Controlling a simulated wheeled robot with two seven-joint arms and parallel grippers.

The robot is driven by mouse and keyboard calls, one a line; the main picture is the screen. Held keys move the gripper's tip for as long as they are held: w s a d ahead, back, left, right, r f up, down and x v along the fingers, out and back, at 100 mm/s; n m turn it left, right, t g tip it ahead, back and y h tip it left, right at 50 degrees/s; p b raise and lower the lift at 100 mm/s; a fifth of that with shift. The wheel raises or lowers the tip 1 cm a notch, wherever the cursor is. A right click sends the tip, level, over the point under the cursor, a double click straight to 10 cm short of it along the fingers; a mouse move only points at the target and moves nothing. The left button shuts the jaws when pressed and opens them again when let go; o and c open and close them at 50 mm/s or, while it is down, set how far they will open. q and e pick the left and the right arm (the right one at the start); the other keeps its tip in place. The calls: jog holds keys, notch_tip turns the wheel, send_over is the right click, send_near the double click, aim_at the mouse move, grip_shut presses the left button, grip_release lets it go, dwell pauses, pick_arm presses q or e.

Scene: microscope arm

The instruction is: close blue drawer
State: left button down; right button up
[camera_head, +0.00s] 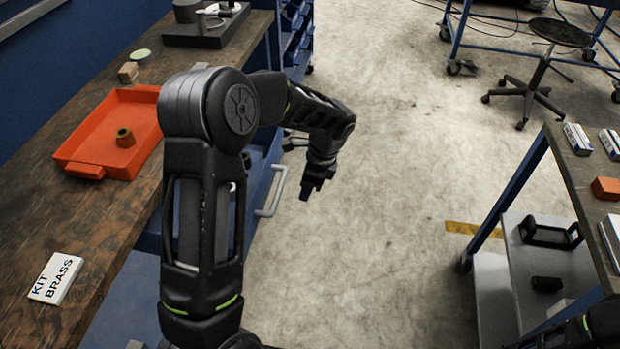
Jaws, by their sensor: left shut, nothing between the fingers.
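The blue drawer (264,190) stands pulled out from under the left workbench. Its front carries a pale bar handle (273,192). My left arm crosses in front of it and hides much of its inside and its left part. My left gripper (308,192) hangs pointing down, just to the right of the handle on the outer side of the drawer front. It is shut and empty, and it looks apart from the handle. Part of my right arm shows at the bottom right corner; its gripper is not visible.
The wooden workbench (60,195) bears an orange tray (105,120) and a "KIT BRASS" card (56,278). A second bench (575,185) stands at right with boxes on it. A wheeled stool (530,85) is at the back. The concrete floor (385,200) between is clear.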

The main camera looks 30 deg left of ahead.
pick_arm(q)
jog(key=a, duration=0.1)
jog(key=s+a+f, duration=0.1)
jog(key=a, duration=0.1)
jog(key=a+p, duration=0.1)
jog(key=shift+s+a+f, duration=0.15)
jog(key=shift+s+f, duration=0.1)
jog(key=shift+f, duration=0.1)
jog(key=s+a, duration=0.2)
jog(key=a, duration=0.5)
jog(key=s+a+p, duration=0.1)
jog(key=s+a, duration=0.2)
jog(key=a, duration=0.5)
jog(key=s+a+p, duration=0.1)
jog(key=s+a, duration=0.2)
jog(key=a, duration=0.5)
jog(key=shift+s, duration=0.1)
jog(key=shift+s+a+r, duration=0.1)
jog(key=shift+s+a, duration=0.05)
jog(key=shift+a, duration=0.45)
jog(key=shift+a, duration=0.1)
